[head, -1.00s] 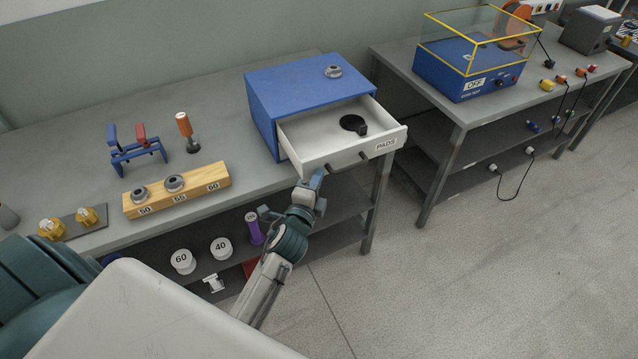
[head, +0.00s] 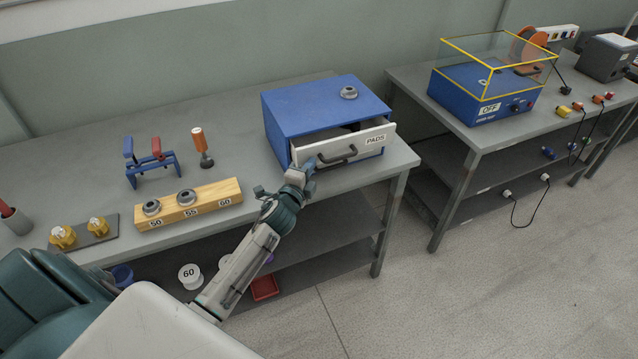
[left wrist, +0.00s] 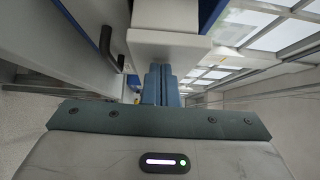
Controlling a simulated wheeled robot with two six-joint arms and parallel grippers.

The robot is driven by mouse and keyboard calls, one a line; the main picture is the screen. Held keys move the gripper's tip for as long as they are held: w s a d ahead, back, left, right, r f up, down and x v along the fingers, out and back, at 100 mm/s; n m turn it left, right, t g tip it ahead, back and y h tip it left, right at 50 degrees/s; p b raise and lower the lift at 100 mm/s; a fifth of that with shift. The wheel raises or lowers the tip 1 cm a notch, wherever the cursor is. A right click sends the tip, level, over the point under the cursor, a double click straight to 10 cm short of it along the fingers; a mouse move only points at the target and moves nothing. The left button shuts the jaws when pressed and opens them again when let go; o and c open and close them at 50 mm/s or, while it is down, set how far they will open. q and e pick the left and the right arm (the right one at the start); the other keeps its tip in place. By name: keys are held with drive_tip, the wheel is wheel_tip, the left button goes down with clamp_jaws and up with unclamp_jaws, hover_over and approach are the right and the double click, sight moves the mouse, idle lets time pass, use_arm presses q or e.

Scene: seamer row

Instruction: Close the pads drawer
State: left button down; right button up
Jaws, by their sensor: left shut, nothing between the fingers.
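The pads drawer (head: 360,143) is a white drawer labelled PADS with a dark handle (head: 338,156), in a blue cabinet (head: 318,104) on the bench. It stands partly open, with a narrow dark gap showing above its front. My left gripper (head: 305,168) is shut and empty at the left lower part of the drawer front. In the left wrist view the shut fingers (left wrist: 160,84) reach to the white drawer front (left wrist: 168,47), with the handle (left wrist: 109,48) to the left. Whether they touch it I cannot tell. My right gripper is not in view.
A grey ring (head: 349,92) lies on the cabinet. A wooden block (head: 190,204) with rings, a blue stand (head: 152,165) and an orange-handled tool (head: 201,146) stand to the left on the bench. A second bench (head: 470,130) is at the right. The floor between is clear.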

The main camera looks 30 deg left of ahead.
sight(303, 153)
use_arm(q)
drive_tip(key=w+a, duration=0.1)
drive_tip(key=a, duration=0.1)
drive_tip(key=w+a, duration=0.2)
drive_tip(key=shift+w+a, duration=0.15)
drive_tip(key=shift+w, duration=0.05)
drive_tip(key=shift+r, duration=0.25)
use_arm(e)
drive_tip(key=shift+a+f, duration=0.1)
use_arm(q)
drive_tip(key=shift+r, duration=0.1)
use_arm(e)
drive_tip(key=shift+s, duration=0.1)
